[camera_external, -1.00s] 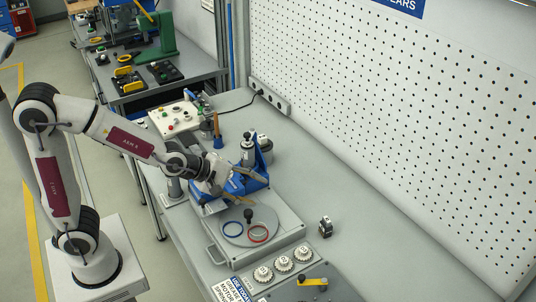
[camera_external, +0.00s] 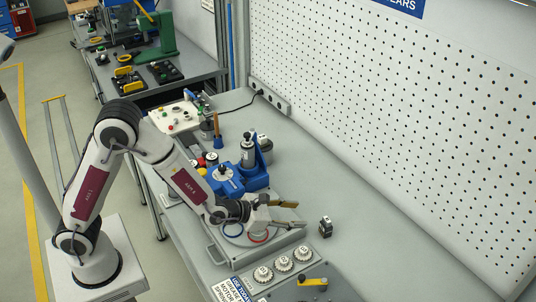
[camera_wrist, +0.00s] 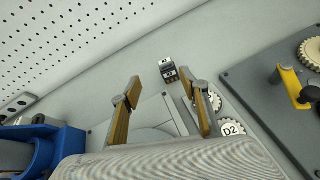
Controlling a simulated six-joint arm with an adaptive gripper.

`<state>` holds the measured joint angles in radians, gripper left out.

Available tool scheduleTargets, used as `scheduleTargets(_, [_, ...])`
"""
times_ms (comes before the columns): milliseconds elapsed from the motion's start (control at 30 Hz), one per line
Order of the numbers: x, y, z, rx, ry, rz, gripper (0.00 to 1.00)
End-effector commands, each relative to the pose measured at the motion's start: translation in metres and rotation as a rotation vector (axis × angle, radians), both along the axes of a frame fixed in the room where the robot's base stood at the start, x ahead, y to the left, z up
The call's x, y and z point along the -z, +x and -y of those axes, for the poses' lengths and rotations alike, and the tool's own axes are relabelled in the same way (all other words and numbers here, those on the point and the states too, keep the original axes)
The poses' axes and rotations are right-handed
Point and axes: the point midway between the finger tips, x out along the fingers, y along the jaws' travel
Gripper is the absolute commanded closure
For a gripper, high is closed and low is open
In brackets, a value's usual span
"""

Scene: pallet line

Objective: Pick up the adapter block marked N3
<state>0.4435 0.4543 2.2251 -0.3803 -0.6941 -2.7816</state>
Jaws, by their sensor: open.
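A small block (camera_external: 325,227), dark with a pale top, stands alone on the grey bench to the right of the grey plate. It also shows in the wrist view (camera_wrist: 168,71), beyond and between my fingertips. Its marking is too small to read, so I cannot confirm N3. My gripper (camera_external: 297,213) is open and empty, above the grey plate and left of the block. In the wrist view, my gripper's (camera_wrist: 160,77) two tan fingers are spread apart, and neither appears to touch the block.
The grey plate (camera_external: 216,240) carries blue and red rings, partly hidden by my gripper. A blue fixture (camera_external: 253,180) stands behind it. Toothed gears, one marked D2 (camera_wrist: 232,130), and a yellow-handled panel (camera_external: 335,294) lie in front. A perforated wall (camera_external: 400,110) borders the bench.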

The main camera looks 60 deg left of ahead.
Motion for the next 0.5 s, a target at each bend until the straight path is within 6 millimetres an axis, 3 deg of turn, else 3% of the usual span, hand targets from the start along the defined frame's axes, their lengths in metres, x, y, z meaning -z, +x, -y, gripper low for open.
scheduleTargets(200, [0.016, 0.006, 0.010, -0.071, -0.132, 0.012, 0.56])
scheduleTargets(500, [0.019, 0.008, 0.011, -0.090, -0.169, 0.017, 0.56])
